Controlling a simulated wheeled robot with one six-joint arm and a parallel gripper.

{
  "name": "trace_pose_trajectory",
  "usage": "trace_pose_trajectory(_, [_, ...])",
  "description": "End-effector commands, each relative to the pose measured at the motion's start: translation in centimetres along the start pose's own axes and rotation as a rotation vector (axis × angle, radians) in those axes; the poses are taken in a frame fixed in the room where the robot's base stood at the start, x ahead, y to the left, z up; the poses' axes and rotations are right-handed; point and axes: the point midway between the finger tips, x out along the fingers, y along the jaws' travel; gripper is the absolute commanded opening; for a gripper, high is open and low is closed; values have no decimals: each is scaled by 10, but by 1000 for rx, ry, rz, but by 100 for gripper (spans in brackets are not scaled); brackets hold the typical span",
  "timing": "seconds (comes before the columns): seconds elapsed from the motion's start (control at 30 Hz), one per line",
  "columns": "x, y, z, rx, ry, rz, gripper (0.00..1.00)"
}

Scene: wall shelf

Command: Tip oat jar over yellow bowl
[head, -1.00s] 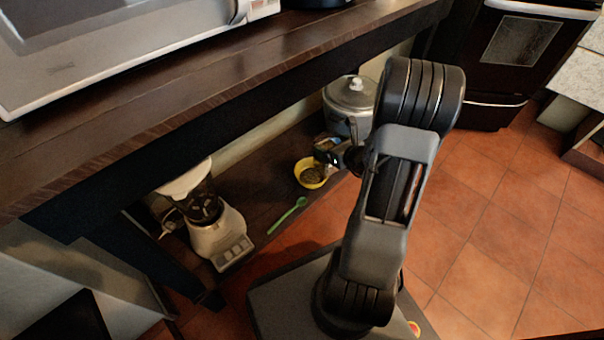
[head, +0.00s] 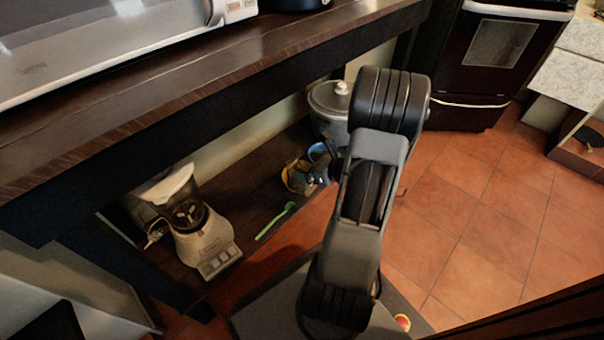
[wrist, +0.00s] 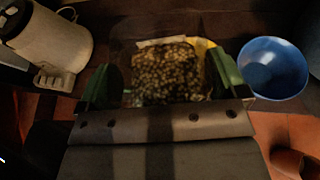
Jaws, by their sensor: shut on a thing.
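My gripper (wrist: 162,85) is shut on the oat jar (wrist: 165,75), with a green fingertip on each side of it. The jar is see-through and full of pale brown grains; its exact tilt is hard to tell. In the head view the jar (head: 301,168) is a small brownish shape at my gripper (head: 312,174), over the yellow bowl. The yellow bowl (head: 287,181) stands on the low shelf, mostly covered by the jar. In the wrist view only a bit of its yellow rim (wrist: 204,46) shows behind the jar. Whether grains are falling cannot be seen.
A blue bowl (wrist: 274,68) is close on the right of the jar. A grey pot (head: 330,103) stands behind. A green spoon (head: 275,221) and a blender (head: 200,235) are to the left. The dark upper shelf (head: 200,90) overhangs the low shelf.

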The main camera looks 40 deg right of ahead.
Motion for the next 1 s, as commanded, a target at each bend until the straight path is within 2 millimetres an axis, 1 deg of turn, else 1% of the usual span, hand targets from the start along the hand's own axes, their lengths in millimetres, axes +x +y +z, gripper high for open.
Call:
trace_pose_trajectory(0.43, [1, -4, -2, 114, 123, 41, 29])
trace_pose_trajectory(0.77, [0, -6, 7, 221, 239, 87, 29])
trace_pose_trajectory(0.8, [-2, -7, 13, 234, 254, 93, 29])
trace_pose_trajectory(1.0, [-6, -8, 30, 302, 326, 124, 29])
